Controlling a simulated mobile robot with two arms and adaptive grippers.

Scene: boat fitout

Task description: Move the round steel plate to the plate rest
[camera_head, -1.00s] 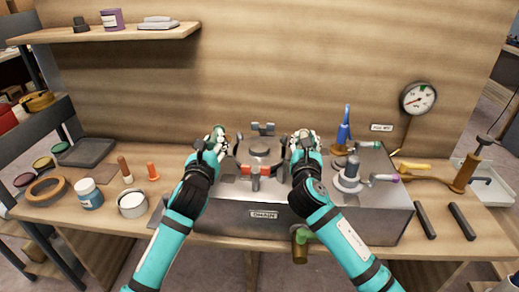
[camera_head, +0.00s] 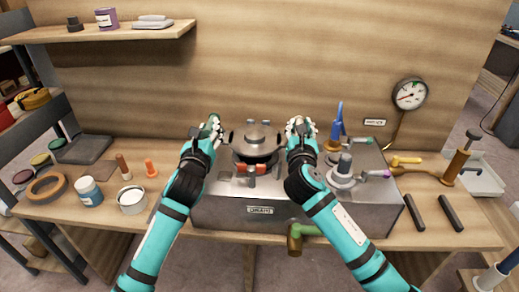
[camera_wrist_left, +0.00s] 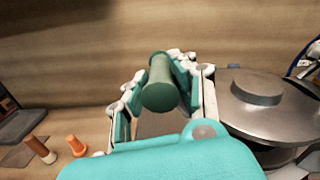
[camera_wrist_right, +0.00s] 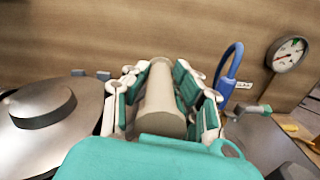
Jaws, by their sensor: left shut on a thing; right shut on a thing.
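The round steel plate (camera_head: 257,146) has a raised round boss in its middle and hangs between my two grippers, above the steel box (camera_head: 230,212). My left gripper (camera_head: 208,132) is shut on a green handle (camera_wrist_left: 160,84) at the plate's left side. My right gripper (camera_head: 300,130) is shut on a beige handle (camera_wrist_right: 160,100) at its right side. The plate looks about level, and parts of it also show in the left wrist view (camera_wrist_left: 270,115) and right wrist view (camera_wrist_right: 50,140). Two parallel dark bars (camera_head: 415,213) on the bench at right look like the plate rest.
A blue-handled valve (camera_head: 338,122) and a grey fitting (camera_head: 343,172) stand on the box's right part. A brass hand pump (camera_head: 457,163) stands beyond.

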